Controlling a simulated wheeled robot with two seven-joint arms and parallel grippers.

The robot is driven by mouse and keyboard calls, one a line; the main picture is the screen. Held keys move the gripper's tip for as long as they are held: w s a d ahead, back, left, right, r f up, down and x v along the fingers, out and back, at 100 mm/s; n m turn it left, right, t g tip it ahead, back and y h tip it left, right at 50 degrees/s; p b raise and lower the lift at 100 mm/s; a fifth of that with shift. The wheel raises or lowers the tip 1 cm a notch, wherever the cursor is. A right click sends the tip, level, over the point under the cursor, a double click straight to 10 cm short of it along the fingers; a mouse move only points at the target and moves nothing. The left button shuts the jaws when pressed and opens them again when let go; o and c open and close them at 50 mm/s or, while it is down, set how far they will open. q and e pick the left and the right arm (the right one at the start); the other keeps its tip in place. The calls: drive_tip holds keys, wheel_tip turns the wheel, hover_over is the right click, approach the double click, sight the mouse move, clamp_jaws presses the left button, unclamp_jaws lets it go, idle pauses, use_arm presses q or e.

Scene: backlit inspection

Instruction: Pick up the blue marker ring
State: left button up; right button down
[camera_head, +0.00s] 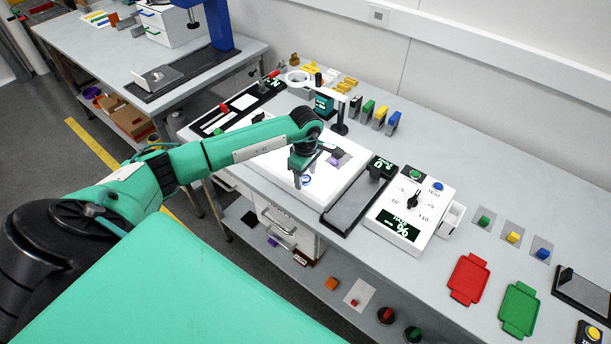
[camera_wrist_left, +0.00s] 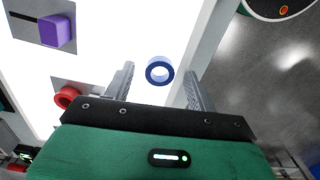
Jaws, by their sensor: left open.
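The blue marker ring (camera_wrist_left: 159,83) lies flat on the bright white light panel (camera_wrist_left: 110,30), near the panel's edge. In the wrist view it sits in the gap between the fingers of my left gripper (camera_wrist_left: 159,74), a little beyond them, with clear space on both sides. My right gripper is in neither view.
In the head view a magnifier lamp (camera_head: 340,128) stands behind my gripper, and a white dial box (camera_head: 409,212) stands to the right.

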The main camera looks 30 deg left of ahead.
use_arm(q)
drive_tip(key=shift+f, duration=0.2)
drive_tip(key=c, duration=1.1)
drive_tip(key=shift+o, duration=0.2)
drive_tip(key=shift+r, duration=0.1)
